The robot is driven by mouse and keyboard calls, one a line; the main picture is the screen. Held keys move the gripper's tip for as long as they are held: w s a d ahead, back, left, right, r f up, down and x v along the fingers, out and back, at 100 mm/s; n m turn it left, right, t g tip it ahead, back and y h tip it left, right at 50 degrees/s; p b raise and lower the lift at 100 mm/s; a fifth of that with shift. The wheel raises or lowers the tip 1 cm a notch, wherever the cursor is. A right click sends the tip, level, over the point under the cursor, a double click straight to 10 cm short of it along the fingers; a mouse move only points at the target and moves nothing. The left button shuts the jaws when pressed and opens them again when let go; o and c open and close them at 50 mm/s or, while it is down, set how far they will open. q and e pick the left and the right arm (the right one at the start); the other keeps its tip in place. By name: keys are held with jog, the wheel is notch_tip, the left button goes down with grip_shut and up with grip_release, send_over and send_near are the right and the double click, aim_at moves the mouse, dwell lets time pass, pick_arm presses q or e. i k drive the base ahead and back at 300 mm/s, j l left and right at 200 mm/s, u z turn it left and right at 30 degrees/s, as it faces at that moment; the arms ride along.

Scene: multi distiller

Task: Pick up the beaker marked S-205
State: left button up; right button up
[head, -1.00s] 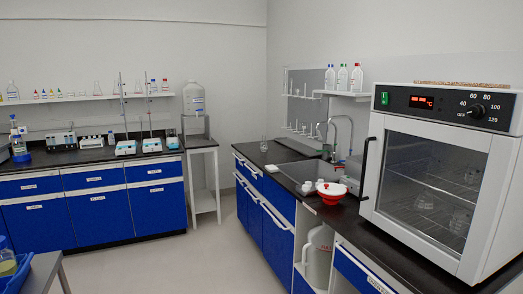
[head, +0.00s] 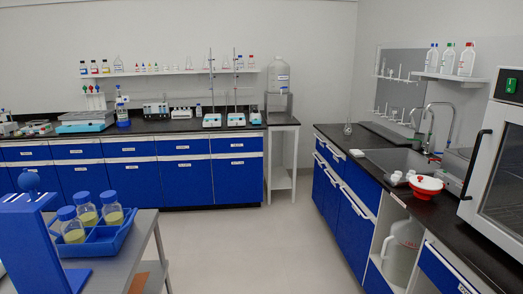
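I cannot read the mark S-205 on anything in the head view. A small clear glass vessel (head: 348,129) stands on the black counter at the right, left of the sink; it is too small to tell whether it is a beaker or to see a label. The oven (head: 493,190) at the right edge is cut off, and its contents can hardly be made out. Neither of my grippers is in view.
A blue tray (head: 105,240) with three capped bottles of yellowish liquid sits on a grey table at lower left, beside a blue stand (head: 38,245). A sink (head: 398,162) and a red-and-white bowl (head: 425,187) are on the right counter. The floor (head: 250,245) between is clear.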

aim_at(348, 130)
jog(key=i+j, duration=0.1)
jog(key=i, duration=0.3)
jog(key=i+j+z, duration=0.1)
jog(key=i, duration=0.25)
jog(key=i+j+z, duration=0.1)
jog(key=i, duration=0.3)
jog(key=i+l, duration=0.15)
jog(key=i, duration=0.55)
jog(key=i+l+z, duration=0.15)
jog(key=i, duration=0.6)
jog(key=i+j+u, duration=0.15)
jog(key=i+u, duration=0.3)
jog(key=i, duration=0.55)
jog(key=i+l+u, duration=0.2)
jog(key=i+u, duration=0.25)
jog(key=i, duration=0.5)
jog(key=i+j+z, duration=0.25)
jog(key=i+z, duration=0.25)
jog(key=i+j+z, duration=0.5)
jog(key=l, duration=0.1)
